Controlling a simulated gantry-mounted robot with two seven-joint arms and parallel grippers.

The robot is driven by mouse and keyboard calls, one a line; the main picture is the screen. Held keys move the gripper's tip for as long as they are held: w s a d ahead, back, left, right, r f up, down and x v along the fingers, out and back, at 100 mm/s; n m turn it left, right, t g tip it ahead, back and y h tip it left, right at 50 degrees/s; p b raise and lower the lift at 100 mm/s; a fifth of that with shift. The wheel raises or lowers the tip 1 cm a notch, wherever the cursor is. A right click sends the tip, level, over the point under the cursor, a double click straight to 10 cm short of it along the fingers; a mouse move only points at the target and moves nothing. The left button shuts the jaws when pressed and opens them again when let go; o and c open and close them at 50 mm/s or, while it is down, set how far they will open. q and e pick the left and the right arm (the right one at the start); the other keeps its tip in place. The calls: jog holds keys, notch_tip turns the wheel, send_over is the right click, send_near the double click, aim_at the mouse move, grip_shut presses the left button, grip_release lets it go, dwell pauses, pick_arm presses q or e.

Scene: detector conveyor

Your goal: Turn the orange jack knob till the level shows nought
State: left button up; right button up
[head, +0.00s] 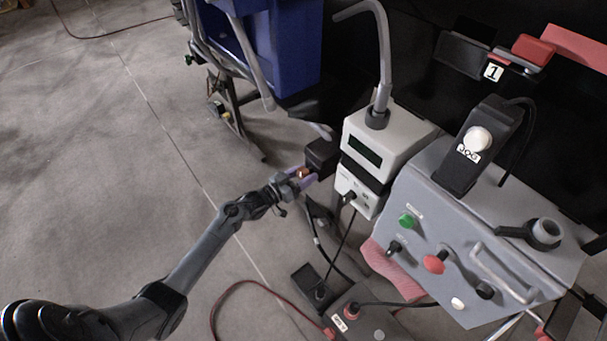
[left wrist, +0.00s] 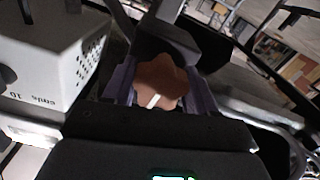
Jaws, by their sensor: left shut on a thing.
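The orange jack knob (left wrist: 160,80) sits between the purple-grey fingers of my left gripper (left wrist: 160,92) in the left wrist view. It has a lobed edge and a white mark on its face. In the head view the same knob (head: 304,172) is a small orange spot between the fingertips of my left gripper (head: 302,178), beside a black block (head: 322,156). The left gripper is shut on the knob. A white instrument with a dark green display (head: 362,151) stands right of it; no reading is legible. My right gripper is not in view.
A grey control box (head: 480,235) with a green button, a red knob and a handle stands at the right. A bent grey pipe (head: 384,60) rises above the white instrument. A blue bin (head: 285,45) is behind. Cables lie below; the floor at left is clear.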

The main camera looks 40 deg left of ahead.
pick_arm(q)
jog(key=m, duration=0.4)
jog(key=shift+s+f+p, duration=0.1)
jog(key=shift+f+p, duration=0.1)
jog(key=shift+p, duration=0.2)
jog(key=m, duration=0.5)
jog(key=shift+a+f+m+p, duration=0.1)
jog(key=shift+f+m+p, duration=0.05)
jog(key=shift+m+p, duration=0.2)
jog(key=m, duration=0.4)
jog(key=shift+m, duration=0.25)
jog(key=m, duration=0.4)
jog(key=shift+p, duration=0.3)
jog(key=shift+m, duration=0.3)
jog(key=o, duration=1)
jog(key=shift+r, duration=0.25)
